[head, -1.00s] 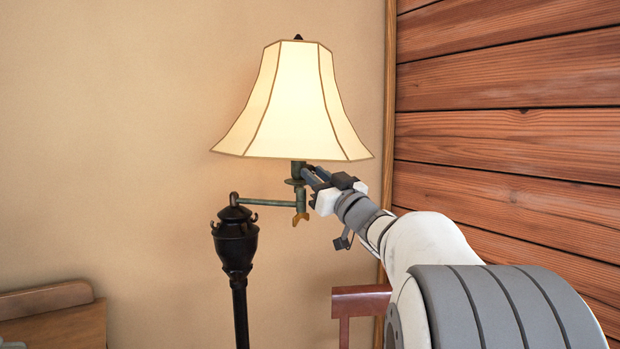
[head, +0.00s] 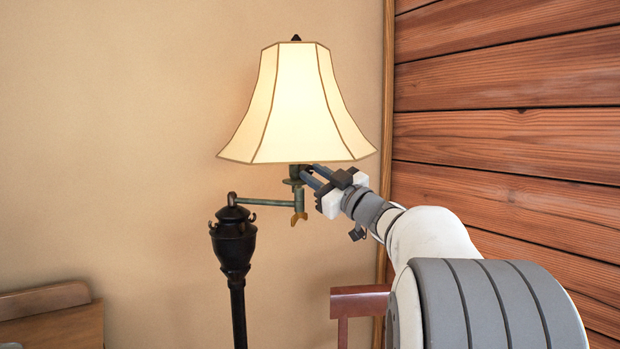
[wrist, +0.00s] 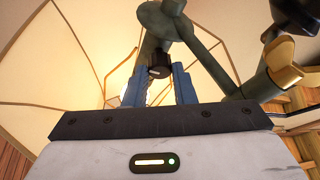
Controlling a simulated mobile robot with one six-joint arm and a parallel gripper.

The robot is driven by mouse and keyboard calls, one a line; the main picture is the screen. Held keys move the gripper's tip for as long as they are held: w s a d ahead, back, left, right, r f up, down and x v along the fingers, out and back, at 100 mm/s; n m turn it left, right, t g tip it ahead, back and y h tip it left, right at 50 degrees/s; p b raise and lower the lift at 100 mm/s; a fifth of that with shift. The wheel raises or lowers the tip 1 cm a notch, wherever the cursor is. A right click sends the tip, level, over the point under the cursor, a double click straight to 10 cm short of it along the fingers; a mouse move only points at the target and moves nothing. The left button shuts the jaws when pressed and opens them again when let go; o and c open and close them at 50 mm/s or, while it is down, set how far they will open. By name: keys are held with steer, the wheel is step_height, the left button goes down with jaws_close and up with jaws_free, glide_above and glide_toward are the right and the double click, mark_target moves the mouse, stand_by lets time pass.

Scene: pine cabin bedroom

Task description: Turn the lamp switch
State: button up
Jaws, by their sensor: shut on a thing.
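The lamp has a cream shade (head: 297,105), glowing as if lit, on a green swing arm (head: 262,202) from a black post (head: 235,250). My gripper (head: 310,176) reaches in from the right, just under the shade, at the socket stem. In the wrist view, a small dark switch knob (wrist: 159,72) on the socket sits between my two blue fingers, and they are shut on it. The knob is too small to make out in the head view, where my fingers partly cover the stem. A brass wing-shaped key (head: 298,218) hangs below the arm's joint, clear of my gripper.
A wooden plank wall (head: 510,130) stands close on the right. A reddish wooden chair (head: 358,300) is below my arm. A wooden piece of furniture (head: 50,320) is at the lower left. The plaster wall behind the lamp is bare.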

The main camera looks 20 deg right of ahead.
steer(key=shift+r+n+g+y, duration=0.1)
steer(key=shift+n+g+y, duration=0.3)
steer(key=shift+n, duration=0.65)
steer(key=shift+r+n+g+y, duration=0.1)
steer(key=shift+n+g+y, duration=0.25)
steer(key=shift+n, duration=0.7)
steer(key=o, duration=1)
steer(key=shift+s+d+f, duration=0.1)
steer(key=v, duration=0.7)
steer(key=shift+s+d, duration=0.15)
steer(key=shift+s, duration=0.15)
